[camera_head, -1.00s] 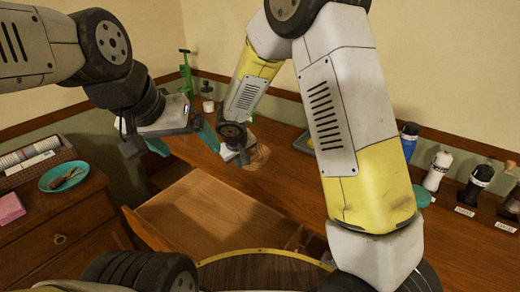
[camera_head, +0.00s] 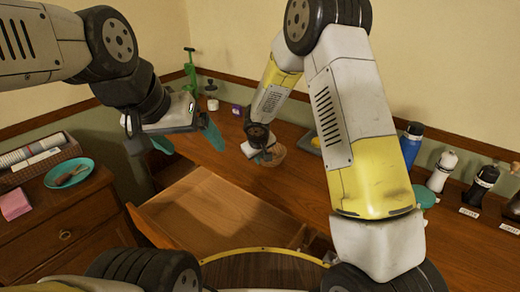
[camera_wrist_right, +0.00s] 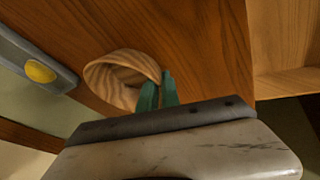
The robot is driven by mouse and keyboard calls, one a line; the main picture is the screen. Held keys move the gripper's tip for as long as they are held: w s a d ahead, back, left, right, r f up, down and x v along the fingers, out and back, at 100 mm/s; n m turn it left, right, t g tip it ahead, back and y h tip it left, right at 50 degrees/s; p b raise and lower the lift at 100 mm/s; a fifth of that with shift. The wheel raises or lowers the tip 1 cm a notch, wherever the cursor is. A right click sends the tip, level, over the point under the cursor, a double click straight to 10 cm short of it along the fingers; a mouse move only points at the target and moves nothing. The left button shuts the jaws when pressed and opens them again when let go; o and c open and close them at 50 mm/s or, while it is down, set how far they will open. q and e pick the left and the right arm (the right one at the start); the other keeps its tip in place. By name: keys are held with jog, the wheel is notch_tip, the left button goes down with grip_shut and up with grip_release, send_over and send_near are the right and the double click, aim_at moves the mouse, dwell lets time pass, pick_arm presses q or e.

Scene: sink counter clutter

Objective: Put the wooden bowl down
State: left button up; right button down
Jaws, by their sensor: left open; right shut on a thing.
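The wooden bowl (camera_head: 273,156) is small, light brown and grained. It is at my right gripper (camera_head: 262,153), over the wooden counter (camera_head: 310,180). In the right wrist view the bowl (camera_wrist_right: 115,80) shows its open mouth, with the green fingers of my right gripper (camera_wrist_right: 158,92) shut on its near wall. Whether the bowl's base touches the counter I cannot tell. My left gripper (camera_head: 188,138) is open and empty, with teal fingers, over the left side near the open drawer.
An open, empty-looking drawer (camera_head: 205,212) juts out below the counter. A grey tray with a yellow item (camera_wrist_right: 40,71) lies near the bowl. Bottles (camera_head: 442,170) stand at right. A teal plate (camera_head: 69,172) and a basket (camera_head: 35,158) are at left.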

jog(key=c, duration=1.6)
grip_release()
jog(key=shift+o, duration=0.2)
